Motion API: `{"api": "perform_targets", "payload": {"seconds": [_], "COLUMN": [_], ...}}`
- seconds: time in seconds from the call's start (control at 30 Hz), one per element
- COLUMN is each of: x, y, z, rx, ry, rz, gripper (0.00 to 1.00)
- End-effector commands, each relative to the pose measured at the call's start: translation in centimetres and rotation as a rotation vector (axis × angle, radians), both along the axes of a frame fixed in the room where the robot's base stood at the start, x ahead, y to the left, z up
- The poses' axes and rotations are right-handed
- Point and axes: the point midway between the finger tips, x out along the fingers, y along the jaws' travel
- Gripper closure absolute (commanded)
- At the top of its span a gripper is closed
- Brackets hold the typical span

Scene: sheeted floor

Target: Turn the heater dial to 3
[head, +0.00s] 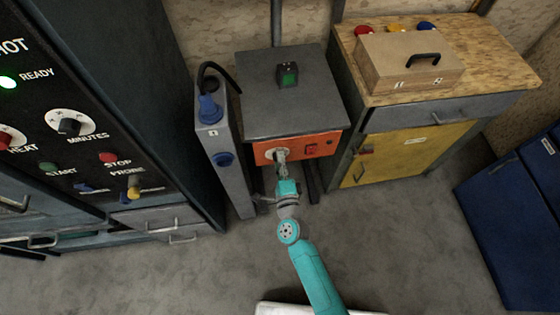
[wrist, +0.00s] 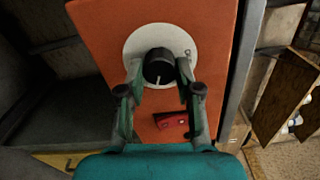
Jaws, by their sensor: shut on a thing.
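The heater's orange front panel (head: 296,147) is below a grey top in the head view and fills the middle of the wrist view (wrist: 105,30). The heater dial is a black round knob (wrist: 158,62) on a white disc (wrist: 160,32). A pale mark shows on the knob's lower part in the wrist view. Most disc markings are too small or hidden to read. My gripper (wrist: 160,72) is shut on the dial, one finger on each side. In the head view my gripper (head: 281,160) reaches the panel and covers most of the dial.
A red switch (wrist: 170,120) is on the orange panel near the dial. A grey post with a blue plug (head: 209,108) stands left of the heater. A yellow-door cabinet (head: 400,150) bears a wooden box (head: 405,65) at right. A dark control panel (head: 75,155) is at left.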

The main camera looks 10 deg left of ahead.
Motion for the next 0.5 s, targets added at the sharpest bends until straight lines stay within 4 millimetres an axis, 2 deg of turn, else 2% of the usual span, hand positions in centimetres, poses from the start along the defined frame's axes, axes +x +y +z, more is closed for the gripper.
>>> {"api": "perform_targets", "payload": {"seconds": [0.2,0.5], "x": [-0.05,-0.06], "y": [-0.08,-0.09], "z": [-0.17,-0.21], "rx": [0.099,0.155], "ry": [0.031,0.047], "rz": [-0.002,-0.002], "gripper": [1.00,1.00]}}
